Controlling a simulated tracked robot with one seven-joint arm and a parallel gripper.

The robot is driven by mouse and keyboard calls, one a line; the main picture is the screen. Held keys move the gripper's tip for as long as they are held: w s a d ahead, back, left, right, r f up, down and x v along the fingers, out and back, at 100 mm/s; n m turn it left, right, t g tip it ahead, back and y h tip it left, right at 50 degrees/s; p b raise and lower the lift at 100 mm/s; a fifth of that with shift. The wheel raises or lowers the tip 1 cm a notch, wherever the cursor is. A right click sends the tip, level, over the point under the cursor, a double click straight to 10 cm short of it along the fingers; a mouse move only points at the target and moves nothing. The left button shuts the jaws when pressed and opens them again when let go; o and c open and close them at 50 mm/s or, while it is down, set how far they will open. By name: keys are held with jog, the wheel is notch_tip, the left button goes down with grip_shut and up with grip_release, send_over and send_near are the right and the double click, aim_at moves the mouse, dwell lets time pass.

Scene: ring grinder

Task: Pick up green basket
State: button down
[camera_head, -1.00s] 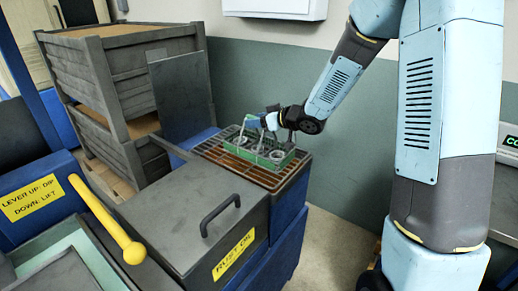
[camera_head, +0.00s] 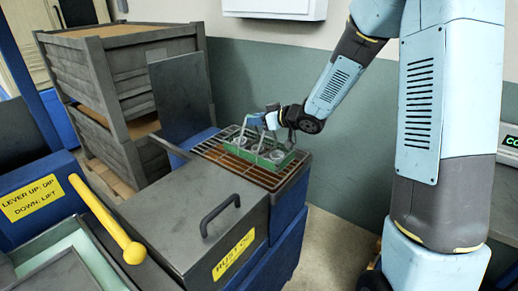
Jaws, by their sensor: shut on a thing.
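The green basket (camera_head: 258,156) is a shallow tray with a raised handle and a few grey rings inside. It is at or just above the wire grate (camera_head: 222,155) on top of the rust oil tank; I cannot tell whether it touches. My gripper (camera_head: 268,119) is at the top of the basket's handle, shut on it. The fingertips are small and partly hidden by the handle and my wrist.
The rust oil tank lid (camera_head: 190,215) with a black handle is in front of the basket. A yellow lever (camera_head: 105,220) stands at the left. Stacked grey crates (camera_head: 125,85) are behind left. The wall is close behind the grate.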

jog(key=shift+s+f, duration=0.15)
jog(key=shift+f, duration=0.15)
